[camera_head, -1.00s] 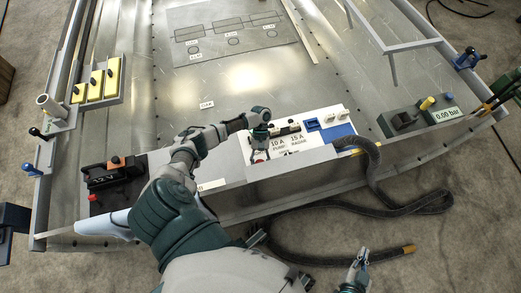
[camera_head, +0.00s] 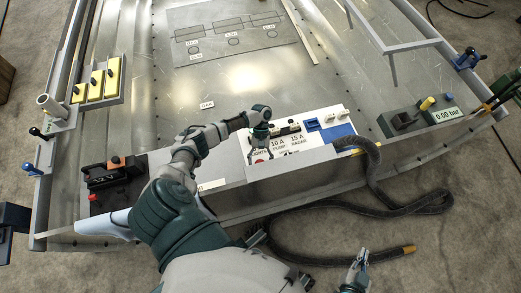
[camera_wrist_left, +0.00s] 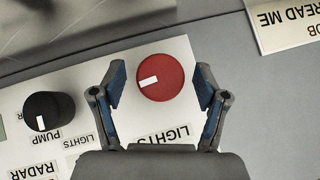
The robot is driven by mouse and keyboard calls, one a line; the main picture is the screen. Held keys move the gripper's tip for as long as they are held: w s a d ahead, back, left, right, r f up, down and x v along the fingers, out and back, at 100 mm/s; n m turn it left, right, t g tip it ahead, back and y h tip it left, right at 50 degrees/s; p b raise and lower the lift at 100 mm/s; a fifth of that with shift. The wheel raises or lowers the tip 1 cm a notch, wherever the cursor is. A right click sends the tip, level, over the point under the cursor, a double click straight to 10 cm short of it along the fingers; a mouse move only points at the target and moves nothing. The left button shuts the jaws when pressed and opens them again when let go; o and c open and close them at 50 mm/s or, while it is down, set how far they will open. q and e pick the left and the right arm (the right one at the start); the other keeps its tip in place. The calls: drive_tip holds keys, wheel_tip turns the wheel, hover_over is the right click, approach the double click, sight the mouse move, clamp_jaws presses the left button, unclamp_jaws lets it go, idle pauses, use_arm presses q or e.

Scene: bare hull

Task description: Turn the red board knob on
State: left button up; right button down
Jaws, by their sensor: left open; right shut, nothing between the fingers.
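The red board knob (camera_wrist_left: 160,88) is round with a white mark pointing left and slightly down. It sits on a white panel (camera_wrist_left: 185,49) above an upside-down LIGHTS label. My left gripper (camera_wrist_left: 159,76) is open, with blue-padded fingertips on either side of the knob and gaps on both sides. In the head view, my left gripper (camera_head: 260,138) points down over the left end of the panel, and the red knob (camera_head: 260,159) shows just below it. My right gripper (camera_head: 361,259) is shut and empty near the bottom, over the floor, apart from the panel.
A black PUMP knob (camera_wrist_left: 48,110) is left of the red knob. A blue part (camera_head: 325,131) is on the panel's right. A thick dark hose (camera_head: 375,190) curls beside the panel. A black battery-like box (camera_head: 112,172) stands left. The metal deck behind is mostly clear.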

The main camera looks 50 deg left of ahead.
use_arm(q)
drive_tip(key=v, duration=1.1)
drive_tip(key=shift+w+a+r, duration=0.15)
